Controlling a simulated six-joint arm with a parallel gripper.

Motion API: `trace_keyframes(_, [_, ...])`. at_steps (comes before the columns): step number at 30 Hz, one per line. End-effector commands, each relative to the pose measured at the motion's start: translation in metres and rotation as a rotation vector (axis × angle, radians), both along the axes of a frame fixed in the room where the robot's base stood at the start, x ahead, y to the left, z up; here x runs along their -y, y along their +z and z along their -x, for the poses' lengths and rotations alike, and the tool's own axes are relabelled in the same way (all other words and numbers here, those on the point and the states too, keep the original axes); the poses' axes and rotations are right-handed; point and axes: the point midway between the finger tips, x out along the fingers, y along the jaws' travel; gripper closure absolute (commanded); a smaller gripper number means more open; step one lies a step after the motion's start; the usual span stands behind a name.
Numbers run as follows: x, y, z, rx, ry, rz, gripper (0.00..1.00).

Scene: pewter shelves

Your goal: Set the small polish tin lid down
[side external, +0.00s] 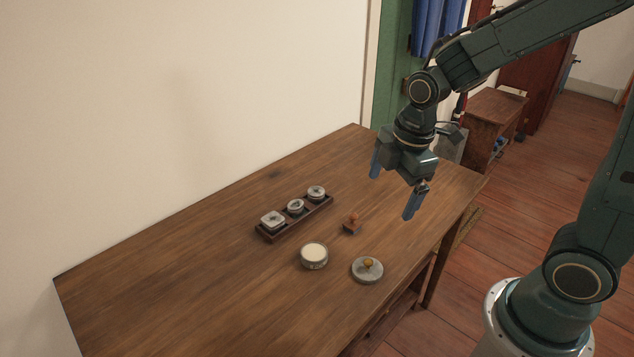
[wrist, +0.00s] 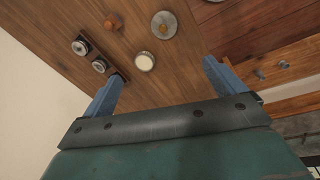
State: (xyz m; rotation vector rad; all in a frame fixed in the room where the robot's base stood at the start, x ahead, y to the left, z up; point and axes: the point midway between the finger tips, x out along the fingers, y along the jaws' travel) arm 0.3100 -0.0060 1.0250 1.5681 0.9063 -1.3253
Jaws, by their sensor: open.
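My gripper (side external: 393,188) is open and empty, high above the right part of the table. Its two blue fingers show in the wrist view (wrist: 162,72), with nothing between them.
A dark narrow tray (side external: 284,232) holds three small grey-lidded containers behind the tin. A small stamp-like block with an orange knob (side external: 353,220) stands between tray and lid. The wooden table (side external: 190,270) is bare at left.

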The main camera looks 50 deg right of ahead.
Motion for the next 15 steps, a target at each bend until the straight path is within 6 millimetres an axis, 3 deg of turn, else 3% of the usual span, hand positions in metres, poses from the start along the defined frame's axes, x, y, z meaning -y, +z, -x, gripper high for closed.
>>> trace_keyframes(6, [-0.002, 0.043, 0.026, 0.083, -0.273, -0.058, 0.05])
trace_keyframes(15, [-0.004, 0.086, 0.068, 0.183, -0.645, -0.174, 0.05])
